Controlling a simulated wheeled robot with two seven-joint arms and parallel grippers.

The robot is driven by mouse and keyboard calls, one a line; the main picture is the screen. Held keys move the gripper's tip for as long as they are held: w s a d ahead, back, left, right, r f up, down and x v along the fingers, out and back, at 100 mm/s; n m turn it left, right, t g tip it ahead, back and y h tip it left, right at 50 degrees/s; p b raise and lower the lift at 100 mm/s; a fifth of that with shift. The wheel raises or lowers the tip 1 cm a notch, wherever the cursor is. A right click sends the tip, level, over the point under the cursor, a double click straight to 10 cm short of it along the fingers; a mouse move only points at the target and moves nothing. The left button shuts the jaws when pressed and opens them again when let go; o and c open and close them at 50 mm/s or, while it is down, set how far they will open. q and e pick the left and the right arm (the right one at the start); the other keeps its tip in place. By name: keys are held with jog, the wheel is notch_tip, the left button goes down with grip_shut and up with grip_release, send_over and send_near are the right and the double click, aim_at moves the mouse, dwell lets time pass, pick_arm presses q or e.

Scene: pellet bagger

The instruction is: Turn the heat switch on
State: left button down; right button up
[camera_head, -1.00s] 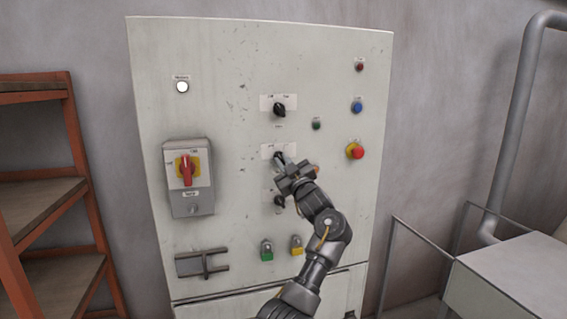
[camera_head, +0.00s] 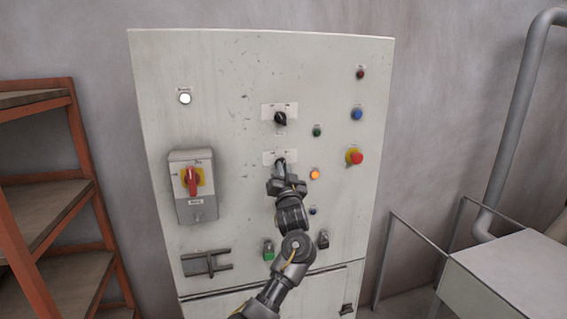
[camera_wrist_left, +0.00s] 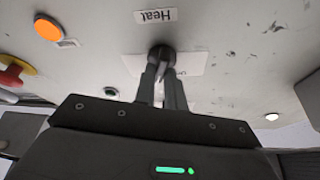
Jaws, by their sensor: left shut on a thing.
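The heat switch is a black rotary knob (camera_wrist_left: 161,53) on a white plate, with a "Heat" label (camera_wrist_left: 154,16) beside it in the left wrist view. In the head view its white plate (camera_head: 269,158) is in the middle row of the cabinet front. My left gripper (camera_wrist_left: 162,66) is shut on the knob, one finger on each side. In the head view the left gripper (camera_head: 282,172) covers most of the knob, so its exact pointing is hard to tell. My right gripper is not in view.
The grey cabinet (camera_head: 235,60) carries another black rotary switch (camera_head: 280,118) above, a lit orange lamp (camera_head: 314,174) to the right, a red emergency button (camera_head: 354,157) and a red-handled main switch (camera_head: 191,181). An orange rack (camera_head: 75,140) stands left, a metal table (camera_head: 510,270) right.

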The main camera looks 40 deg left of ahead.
pick_arm(q)
jog(key=shift+r+m+h+p, duration=0.1)
jog(key=shift+m+h+p, duration=0.4)
jog(key=shift+m, duration=0.8)
jog(key=shift+t, duration=0.4)
jog(key=c, duration=1.5)
grip_release()
jog(key=shift+o, duration=0.2)
jog(key=shift+s, duration=0.1)
jog(key=b+v, duration=0.4)
jog(key=v, duration=0.6)
jog(key=shift+s+d+b, duration=0.2)
jog(key=shift+s+b, duration=0.05)
jog(key=shift+b, duration=0.05)
